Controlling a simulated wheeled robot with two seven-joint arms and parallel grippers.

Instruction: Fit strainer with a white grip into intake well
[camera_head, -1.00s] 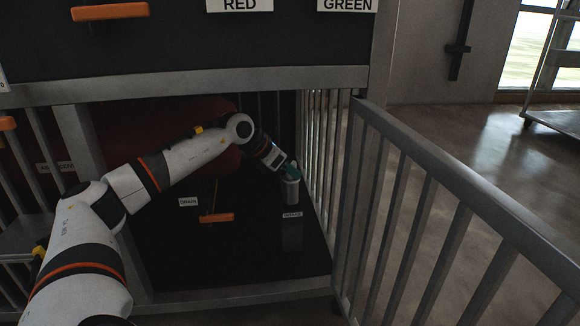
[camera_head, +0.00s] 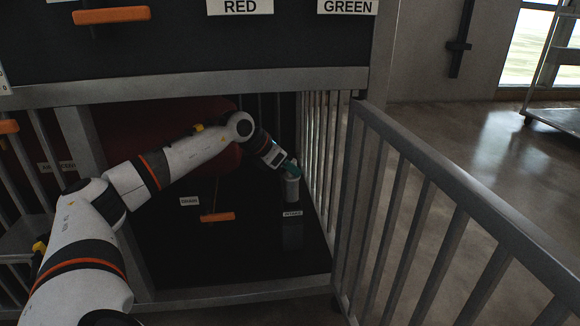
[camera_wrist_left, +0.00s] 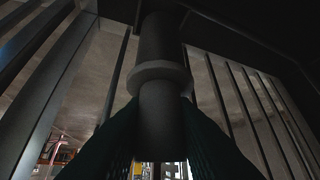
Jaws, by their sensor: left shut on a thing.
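My left gripper (camera_head: 291,170) has teal fingers and is shut on the strainer, a pale grey cylinder (camera_head: 292,188) low in the open bay. In the left wrist view the strainer (camera_wrist_left: 160,118) runs between both fingers, with a wide collar above them and a darker length beyond. Its grip looks grey in this dim light, and the fingers cover part of it. A small INTAKE label (camera_head: 292,213) sits just below the strainer in the head view. The well's opening is not clearly visible, so I cannot tell whether the strainer is inside it. My right gripper is not in view.
A barred side (camera_head: 315,150) stands close to the right of my gripper. An open railing gate (camera_head: 440,190) extends to the right. An orange handle (camera_head: 217,217) is near a DRAIN label (camera_head: 189,201). A dark red rounded body (camera_head: 150,125) lies behind my arm.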

